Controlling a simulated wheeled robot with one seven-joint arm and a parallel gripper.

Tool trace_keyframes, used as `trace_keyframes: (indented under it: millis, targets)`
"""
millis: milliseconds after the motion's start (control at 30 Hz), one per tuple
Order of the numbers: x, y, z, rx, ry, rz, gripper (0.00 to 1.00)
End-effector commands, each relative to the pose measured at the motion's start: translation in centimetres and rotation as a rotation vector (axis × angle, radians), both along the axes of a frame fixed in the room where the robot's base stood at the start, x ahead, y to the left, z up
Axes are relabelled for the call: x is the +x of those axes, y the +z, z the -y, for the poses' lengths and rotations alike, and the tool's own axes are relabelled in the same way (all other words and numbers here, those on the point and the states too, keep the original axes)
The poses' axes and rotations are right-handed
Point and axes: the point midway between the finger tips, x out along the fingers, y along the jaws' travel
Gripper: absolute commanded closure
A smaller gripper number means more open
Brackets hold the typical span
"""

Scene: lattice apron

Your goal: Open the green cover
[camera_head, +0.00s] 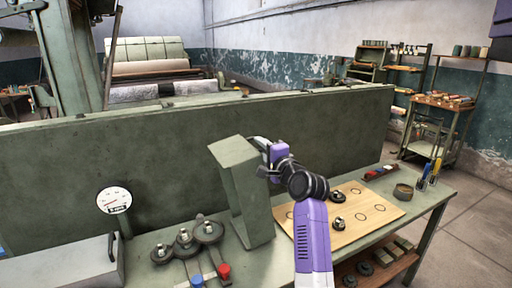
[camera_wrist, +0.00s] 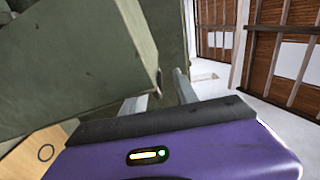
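The green cover (camera_head: 258,205) appears to be the tall grey-green box-shaped piece standing on the bench, its top tilted. It fills the upper left of the wrist view as large green panels (camera_wrist: 75,55). My gripper (camera_head: 268,152) is at the upper right side of this piece. In the wrist view the two grey fingers (camera_wrist: 160,95) are apart, near the panel's lower corner. The corner shows between them, with a gap before the right finger. Whether a finger touches the panel cannot be told. The cover's hinge is not clear.
A long green panel (camera_head: 150,150) rises behind the bench, with a round gauge (camera_head: 114,200). A wooden board (camera_head: 375,211) with ring marks lies right of the cover. Levers with dark discs (camera_head: 184,240) stand left. A grey box with a handle (camera_head: 65,265) is farther left.

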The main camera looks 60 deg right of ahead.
Motion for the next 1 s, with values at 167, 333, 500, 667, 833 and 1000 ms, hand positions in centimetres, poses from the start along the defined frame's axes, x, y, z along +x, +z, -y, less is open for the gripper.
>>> trace_keyframes:
  millis: [167,333,500,667,833,1000]
  targets:
    - [-1.2,0.1,-0.9,-0.002,0.000,0.002,0.66]
    - [-1.4,0.2,-1.0,-0.001,0.000,0.003,0.66]
    - [-1.4,0.1,-1.0,0.000,0.000,0.002,0.66]
    - [-1.9,0.1,-1.3,-0.001,0.000,0.001,0.66]
    - [-2.8,0.1,-1.9,-0.001,-0.001,-0.001,0.66]
    - [-3.7,0.1,-2.5,0.000,-0.001,0.000,0.66]
